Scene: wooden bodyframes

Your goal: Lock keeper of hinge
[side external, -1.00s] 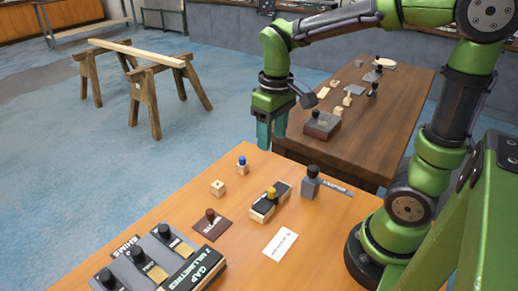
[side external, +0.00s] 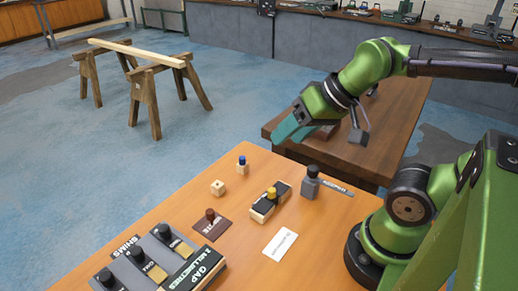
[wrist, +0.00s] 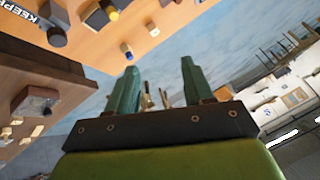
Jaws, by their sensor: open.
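The keeper, a grey block with a black knob (side external: 312,182), stands on the near orange table beside a strip reading KEEPER. It also shows at the upper left of the wrist view (wrist: 53,24). A black and wood block with a yellow knob (side external: 270,202) sits left of it; I cannot tell whether this is the hinge. My gripper (side external: 284,134) is tilted in the air near the far edge of the near table, apart from the keeper. In the wrist view its two green fingers (wrist: 158,75) are spread with nothing held between them.
A blue-knobbed block (side external: 242,164), a wooden cube (side external: 218,188), a brown plate with a knob (side external: 211,226) and a white card (side external: 280,243) lie on the near table. A gap gauge tray (side external: 150,262) is at front left. A dark table (side external: 395,125) stands behind.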

